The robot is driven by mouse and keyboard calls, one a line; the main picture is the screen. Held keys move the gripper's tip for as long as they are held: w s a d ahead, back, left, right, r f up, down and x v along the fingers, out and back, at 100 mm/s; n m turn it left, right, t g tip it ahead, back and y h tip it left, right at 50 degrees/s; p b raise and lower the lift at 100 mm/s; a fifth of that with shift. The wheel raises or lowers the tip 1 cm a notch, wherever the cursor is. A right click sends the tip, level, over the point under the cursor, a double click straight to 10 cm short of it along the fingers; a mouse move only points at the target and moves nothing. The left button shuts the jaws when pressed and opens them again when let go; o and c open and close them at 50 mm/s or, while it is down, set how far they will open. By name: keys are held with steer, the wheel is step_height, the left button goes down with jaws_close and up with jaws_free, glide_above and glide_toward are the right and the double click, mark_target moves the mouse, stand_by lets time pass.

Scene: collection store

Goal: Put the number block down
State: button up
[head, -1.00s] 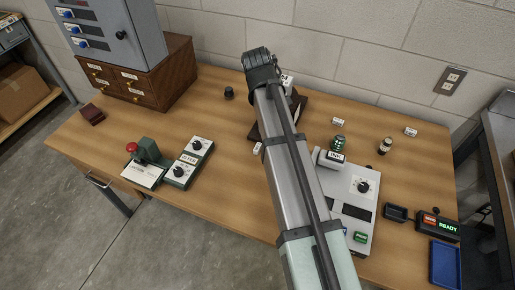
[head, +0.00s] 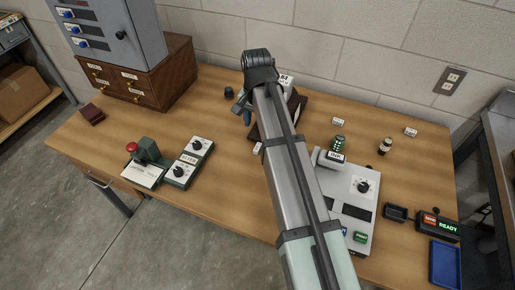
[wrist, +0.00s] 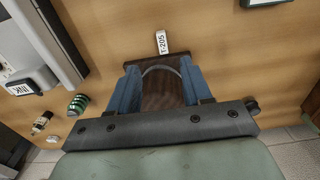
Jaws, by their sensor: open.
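The number block, which I take to be the white block with dark digits (head: 286,80), shows beside the end of my arm in the head view, by the dark brown board. The arm hides part of it, and I cannot make it out in the wrist view. My gripper (wrist: 162,82) has its two blue fingers apart in the wrist view, over the dark brown board (wrist: 162,92) with a grey arc across it. No block shows between the fingers. In the head view the board (head: 298,103) is partly behind the arm.
A white tag reading F-205 (wrist: 162,42) lies at the board's edge. A grey device (head: 345,205) stands right of the arm, with a green striped item (head: 338,143) behind it.

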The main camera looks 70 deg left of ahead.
glide_above(257, 148)
steer(key=f, duration=0.7)
steer(key=shift+s+d+f, duration=0.15)
steer(key=shift+d+f, duration=0.1)
steer(key=shift+d, duration=0.05)
steer(key=shift+a+f, duration=0.15)
steer(key=shift+f, duration=1.2)
steer(key=shift+a+f, duration=0.15)
steer(key=shift+f, duration=1.2)
steer(key=shift+c, duration=0.3)
jaws_close()
